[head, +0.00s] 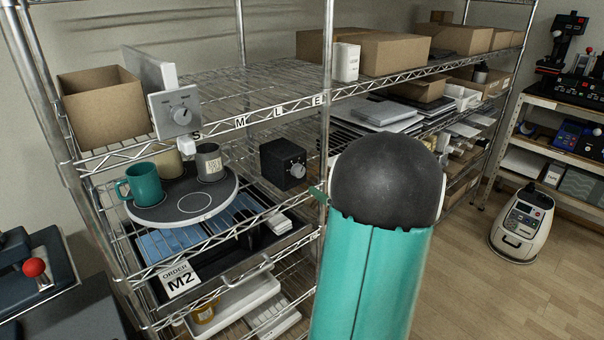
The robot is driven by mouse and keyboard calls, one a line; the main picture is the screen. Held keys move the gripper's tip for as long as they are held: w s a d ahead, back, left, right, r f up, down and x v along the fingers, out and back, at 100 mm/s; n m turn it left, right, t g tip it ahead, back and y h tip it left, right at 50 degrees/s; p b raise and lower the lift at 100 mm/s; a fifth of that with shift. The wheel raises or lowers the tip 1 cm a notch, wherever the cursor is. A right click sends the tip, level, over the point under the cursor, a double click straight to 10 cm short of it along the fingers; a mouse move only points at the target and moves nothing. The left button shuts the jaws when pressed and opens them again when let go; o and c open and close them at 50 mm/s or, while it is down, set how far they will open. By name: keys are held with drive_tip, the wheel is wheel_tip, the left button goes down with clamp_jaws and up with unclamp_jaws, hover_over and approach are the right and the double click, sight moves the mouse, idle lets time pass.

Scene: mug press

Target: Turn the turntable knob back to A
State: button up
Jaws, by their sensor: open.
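A round dark turntable (165,214) with a pale rim sits on the middle shelf. A teal mug (143,186), a beige mug (166,165) and a grey mug with a label (209,164) stand on it. To its right is a black box (273,160) with a grey knob (298,170) on its front. I cannot read either knob's setting or any letter A. My teal arm with a dark round joint fills the right of centre; my gripper does not show clearly.
The wire rack's front post (325,110) stands between the black box and my arm. The upper shelf edge carries S, M, L, E labels. Below the turntable are a dark tray and an "ORDER M2" card (180,281). A wheeled white machine (522,222) stands on the floor at right.

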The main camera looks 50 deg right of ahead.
sight(301, 172)
drive_tip(key=x, duration=0.9)
drive_tip(key=shift+w, duration=0.15)
drive_tip(key=c, duration=1)
